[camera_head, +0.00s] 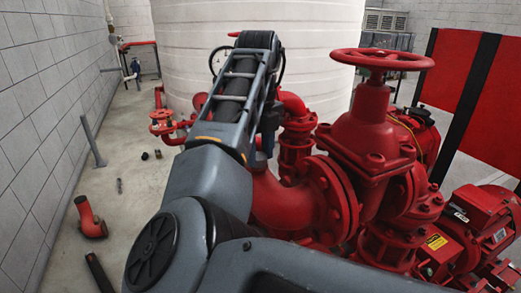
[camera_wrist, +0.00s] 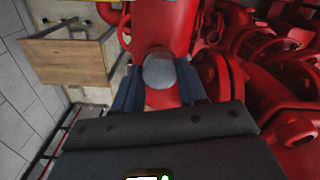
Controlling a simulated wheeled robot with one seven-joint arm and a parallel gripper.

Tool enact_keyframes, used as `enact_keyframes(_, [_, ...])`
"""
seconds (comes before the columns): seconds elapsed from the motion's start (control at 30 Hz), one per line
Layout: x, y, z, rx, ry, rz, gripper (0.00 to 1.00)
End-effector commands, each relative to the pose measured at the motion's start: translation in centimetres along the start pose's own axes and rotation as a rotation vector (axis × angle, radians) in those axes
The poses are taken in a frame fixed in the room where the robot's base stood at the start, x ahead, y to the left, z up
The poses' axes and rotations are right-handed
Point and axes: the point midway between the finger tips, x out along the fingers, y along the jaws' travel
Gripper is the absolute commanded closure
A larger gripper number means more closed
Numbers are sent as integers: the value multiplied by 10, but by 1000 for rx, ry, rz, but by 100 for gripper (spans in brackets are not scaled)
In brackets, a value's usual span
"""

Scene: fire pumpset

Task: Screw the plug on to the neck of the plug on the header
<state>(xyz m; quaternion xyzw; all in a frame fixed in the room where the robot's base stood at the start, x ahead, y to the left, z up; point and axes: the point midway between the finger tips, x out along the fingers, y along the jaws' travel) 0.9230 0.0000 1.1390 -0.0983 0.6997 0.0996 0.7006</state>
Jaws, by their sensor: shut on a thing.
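In the wrist view, my gripper (camera_wrist: 159,82) has its two dark blue fingers closed on either side of a grey round plug (camera_wrist: 159,68). The plug's rounded end faces the camera. Right behind it is a large red pipe (camera_wrist: 163,25), which looks like the header. The neck is hidden behind the plug, so I cannot tell whether the plug touches it or sits on it. In the head view, my own arm covers the plug and the gripper's fingertips.
A red valve with a handwheel (camera_head: 376,60) and flanged red pipes (camera_head: 288,205) crowd the right of my arm. A wooden-topped table (camera_wrist: 65,60) shows in the wrist view. A loose red elbow (camera_head: 90,220) lies on the open floor at left.

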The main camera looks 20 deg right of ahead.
Motion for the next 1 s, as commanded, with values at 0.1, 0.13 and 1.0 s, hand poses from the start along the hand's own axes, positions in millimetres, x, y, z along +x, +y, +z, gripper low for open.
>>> enact_keyframes(0.1, [0,0,0,6,1,0,100])
enact_keyframes(0.13, [0,0,0,18,1,0,100])
enact_keyframes(1.0, [2,0,0,531,1,0,100])
